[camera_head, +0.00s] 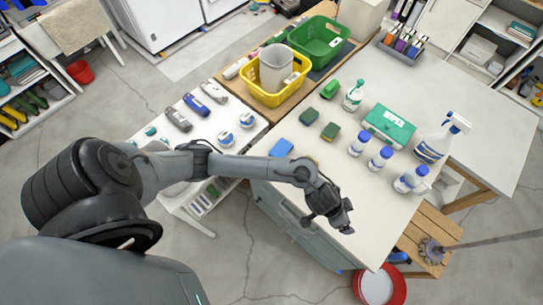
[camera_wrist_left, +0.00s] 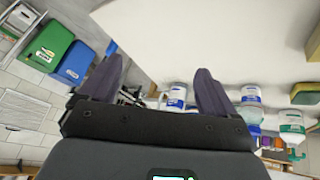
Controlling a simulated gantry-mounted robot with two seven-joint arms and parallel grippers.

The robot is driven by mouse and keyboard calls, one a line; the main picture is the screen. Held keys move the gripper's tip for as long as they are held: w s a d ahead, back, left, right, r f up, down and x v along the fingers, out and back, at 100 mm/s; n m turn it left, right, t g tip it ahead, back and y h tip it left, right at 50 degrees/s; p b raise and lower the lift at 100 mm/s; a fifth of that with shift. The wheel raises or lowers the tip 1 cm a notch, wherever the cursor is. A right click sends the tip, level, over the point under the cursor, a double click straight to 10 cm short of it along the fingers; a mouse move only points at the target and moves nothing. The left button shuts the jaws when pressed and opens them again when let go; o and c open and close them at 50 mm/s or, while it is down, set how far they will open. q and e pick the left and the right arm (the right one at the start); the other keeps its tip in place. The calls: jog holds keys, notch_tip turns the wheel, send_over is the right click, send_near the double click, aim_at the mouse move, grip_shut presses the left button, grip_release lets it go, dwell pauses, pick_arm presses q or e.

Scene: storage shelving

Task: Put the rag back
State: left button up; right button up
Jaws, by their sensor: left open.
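I cannot pick out a rag for certain. A small flat blue item (camera_head: 281,148) lies near the left edge of the white table (camera_head: 345,170), and I cannot tell if it is cloth or a sponge. My left gripper (camera_head: 338,217) is over the near part of this table, to the right of and nearer than the blue item. In the left wrist view the left gripper (camera_wrist_left: 158,82) has its two fingers wide apart with nothing between them. My right gripper is not in view.
Green sponges (camera_head: 309,116), a green box (camera_head: 389,126), blue-capped bottles (camera_head: 380,158) and spray bottles (camera_head: 354,96) stand on the table. A yellow basket (camera_head: 262,90) and a green basket (camera_head: 318,50) are at the back. The near tabletop is clear.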

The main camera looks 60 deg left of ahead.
pick_arm(q)
jog(key=s+a+r+y, duration=0.1)
jog(key=s+a+r, duration=0.2)
jog(key=s+a, duration=0.4)
jog(key=s+a+r+n+g+y, duration=0.1)
jog(key=s+a+r+y, duration=0.1)
jog(key=s+a+r, duration=0.2)
jog(key=s+a, duration=0.3)
jog(key=s, duration=0.3)
jog(key=shift+s+a+n+y, duration=0.2)
jog(key=shift+s+n+y, duration=0.1)
